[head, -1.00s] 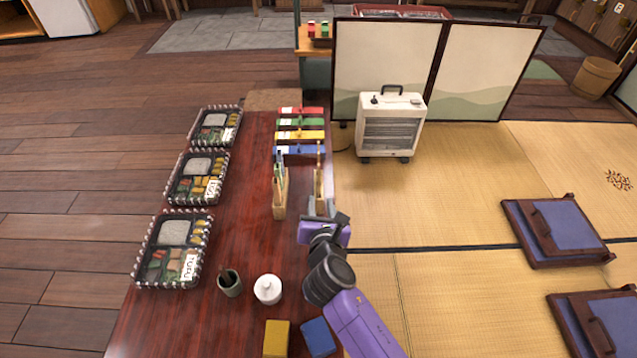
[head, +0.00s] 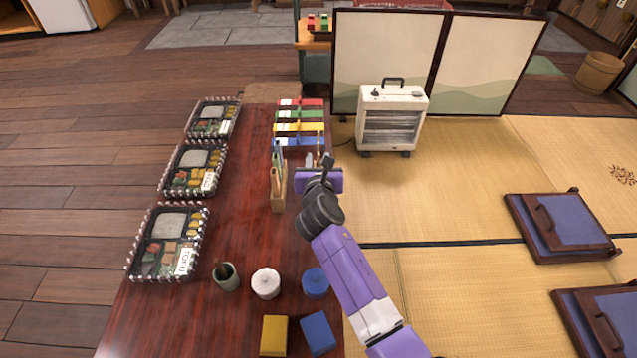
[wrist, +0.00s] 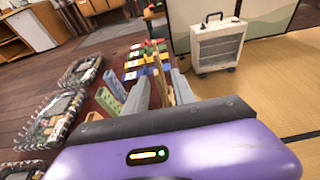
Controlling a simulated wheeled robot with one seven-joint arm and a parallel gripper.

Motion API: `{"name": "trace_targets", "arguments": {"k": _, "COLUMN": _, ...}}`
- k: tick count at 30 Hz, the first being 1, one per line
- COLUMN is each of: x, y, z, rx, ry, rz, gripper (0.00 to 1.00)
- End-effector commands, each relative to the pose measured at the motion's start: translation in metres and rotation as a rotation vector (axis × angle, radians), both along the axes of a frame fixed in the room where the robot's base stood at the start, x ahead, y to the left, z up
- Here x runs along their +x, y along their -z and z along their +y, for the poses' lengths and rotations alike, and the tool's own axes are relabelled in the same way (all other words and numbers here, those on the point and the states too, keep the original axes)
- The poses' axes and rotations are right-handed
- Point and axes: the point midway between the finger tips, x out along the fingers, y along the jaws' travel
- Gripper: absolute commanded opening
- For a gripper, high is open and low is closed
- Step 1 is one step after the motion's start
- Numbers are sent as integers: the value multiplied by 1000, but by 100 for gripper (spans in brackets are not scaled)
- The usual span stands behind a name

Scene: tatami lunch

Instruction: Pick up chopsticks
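Thin wooden chopsticks (wrist: 159,72) stand upright near the right edge of the dark red table (head: 235,250). In the head view, only their tops show, beyond my gripper (head: 320,165). In the wrist view, my gripper (wrist: 160,88) is open, with its two grey fingers apart and the chopsticks seen between them. I cannot tell whether the fingers touch them. The lower part of the chopsticks and whatever holds them are hidden by my gripper and wrist.
Red, green, yellow and blue cases (head: 299,141) lie beyond. Bento boxes (head: 170,245) line the left edge. A green cup (head: 226,278), a white pot (head: 265,284) and a blue pot (head: 315,283) stand nearer. A heater (head: 391,120) stands right.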

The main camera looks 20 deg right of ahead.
Motion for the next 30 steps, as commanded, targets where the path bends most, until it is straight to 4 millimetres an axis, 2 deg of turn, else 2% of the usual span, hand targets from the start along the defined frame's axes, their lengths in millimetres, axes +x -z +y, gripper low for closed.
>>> {"name": "trace_targets", "arguments": {"k": 5, "x": 0, "y": -1, "z": 0, "rx": 0, "ry": 0, "rz": 0, "gripper": 31}}
{"name": "trace_targets", "arguments": {"k": 9, "x": 0, "y": -1, "z": 0, "rx": 0, "ry": 0, "rz": 0, "gripper": 3}}
{"name": "trace_targets", "arguments": {"k": 10, "x": 0, "y": -1, "z": 0, "rx": 0, "ry": 0, "rz": 0, "gripper": 0}}
{"name": "trace_targets", "arguments": {"k": 20, "x": 0, "y": -1, "z": 0, "rx": 0, "ry": 0, "rz": 0, "gripper": 0}}
{"name": "trace_targets", "arguments": {"k": 23, "x": 0, "y": -7, "z": 0, "rx": 1, "ry": 0, "rz": -1, "gripper": 0}}
{"name": "trace_targets", "arguments": {"k": 26, "x": 0, "y": -20, "z": 0, "rx": 0, "ry": 1, "rz": -2, "gripper": 0}}
{"name": "trace_targets", "arguments": {"k": 30, "x": 0, "y": -53, "z": -1, "rx": 1, "ry": 2, "rz": -3, "gripper": 0}}
